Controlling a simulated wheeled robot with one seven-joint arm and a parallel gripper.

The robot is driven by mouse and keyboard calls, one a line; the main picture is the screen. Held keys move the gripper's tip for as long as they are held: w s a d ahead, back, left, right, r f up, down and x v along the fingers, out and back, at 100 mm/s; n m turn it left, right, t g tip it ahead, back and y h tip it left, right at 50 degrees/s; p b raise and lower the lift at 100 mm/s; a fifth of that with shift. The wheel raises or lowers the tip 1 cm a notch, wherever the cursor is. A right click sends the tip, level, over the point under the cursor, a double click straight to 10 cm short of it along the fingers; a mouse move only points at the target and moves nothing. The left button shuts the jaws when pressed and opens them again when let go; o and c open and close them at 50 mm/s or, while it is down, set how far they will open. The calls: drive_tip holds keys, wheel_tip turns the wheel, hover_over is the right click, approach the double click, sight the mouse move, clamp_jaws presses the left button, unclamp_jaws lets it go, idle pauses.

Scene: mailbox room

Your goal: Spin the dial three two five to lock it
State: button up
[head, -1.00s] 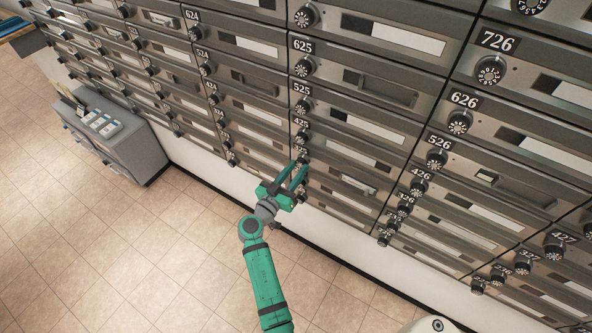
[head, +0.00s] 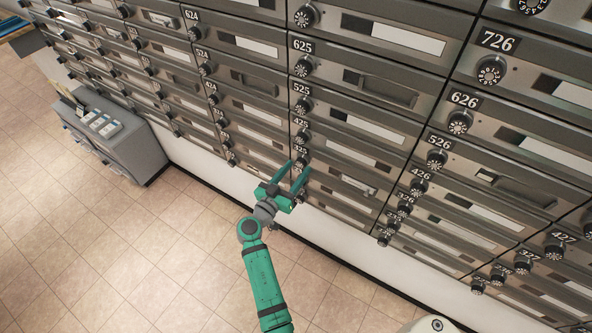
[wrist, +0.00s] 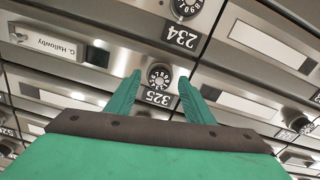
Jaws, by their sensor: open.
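The 325 dial (wrist: 160,76) is a round black knob with white numbers, above its 325 plate (wrist: 157,97) in the upside-down wrist view. My gripper (wrist: 160,80) is open, with one green finger on each side of the dial in that view. No contact with the dial shows. In the head view my gripper (head: 296,170) is at the 325 box, low in its column. The 325 plate (head: 301,152) shows just above the fingers, and the dial is largely hidden by them there.
A grey cabinet (head: 115,135) stands on the floor at the left. The tiled floor (head: 130,250) in front is clear.

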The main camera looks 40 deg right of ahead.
drive_tip(key=v, duration=1)
drive_tip(key=shift+a, duration=0.2)
drive_tip(key=shift+s+f, duration=0.1)
drive_tip(key=shift+s, duration=0.05)
drive_tip(key=s+a+f+n+t+y, duration=0.4)
drive_tip(key=s+a+f+n+y, duration=0.55)
drive_tip(key=s+a+f, duration=0.35)
drive_tip(key=s+a+r+n+t+y, duration=0.1)
drive_tip(key=s+a+r+y, duration=0.2)
drive_tip(key=s+a, duration=0.35)
drive_tip(key=s+a+r+n+t+y, duration=0.1)
drive_tip(key=s+a+r+y, duration=0.2)
drive_tip(key=s+a, duration=0.3)
drive_tip(key=s+r+t+y, duration=0.1)
drive_tip(key=s+r+t, duration=0.1)
drive_tip(key=s+r, duration=0.5)
wheel_tip(320, 180, up, 5)
drive_tip(key=shift+s+a+f, duration=0.15)
drive_tip(key=shift+s+a, duration=0.05)
drive_tip(key=shift+a, duration=0.2)
